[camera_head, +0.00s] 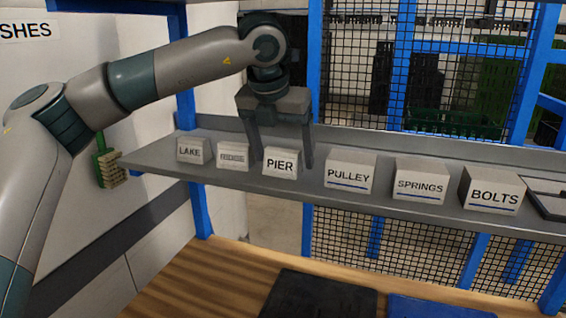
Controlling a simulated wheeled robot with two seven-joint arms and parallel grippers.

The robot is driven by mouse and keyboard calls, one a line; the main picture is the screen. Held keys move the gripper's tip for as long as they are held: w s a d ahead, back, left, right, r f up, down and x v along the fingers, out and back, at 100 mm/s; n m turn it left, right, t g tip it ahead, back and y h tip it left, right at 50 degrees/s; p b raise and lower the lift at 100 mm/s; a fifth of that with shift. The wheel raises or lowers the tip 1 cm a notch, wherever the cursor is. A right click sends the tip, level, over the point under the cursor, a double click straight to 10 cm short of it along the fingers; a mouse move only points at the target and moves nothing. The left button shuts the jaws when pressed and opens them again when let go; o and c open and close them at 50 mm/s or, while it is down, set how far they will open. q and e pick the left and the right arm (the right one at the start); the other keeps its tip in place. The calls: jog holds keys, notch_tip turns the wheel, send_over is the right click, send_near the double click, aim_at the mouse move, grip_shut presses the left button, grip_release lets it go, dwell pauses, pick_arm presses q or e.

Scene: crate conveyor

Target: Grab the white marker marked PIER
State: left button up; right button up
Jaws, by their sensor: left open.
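The white block marked PIER (281,164) stands upright on the grey shelf (240,181), third from the left in a row of labelled white blocks. My left gripper (281,163) points down over it from above and behind. Its two fingers are apart, one on each side of the PIER block. The left finger comes down between the PIER block and its left neighbour, and the right finger between PIER and the block marked PULLEY. I cannot tell whether the fingers touch it. My right gripper is not in view.
On the shelf, a LAKE block (190,150) and a small block with a hard-to-read label (232,156) stand left of PIER. PULLEY (348,172), SPRINGS (419,180) and BOLTS (494,191) stand to the right. A dark mat (318,296) and a blue mat (435,307) lie on the wooden table below.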

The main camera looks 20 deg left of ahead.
pick_arm(q)
jog(key=c, duration=1.1)
jog(key=shift+r, duration=0.2)
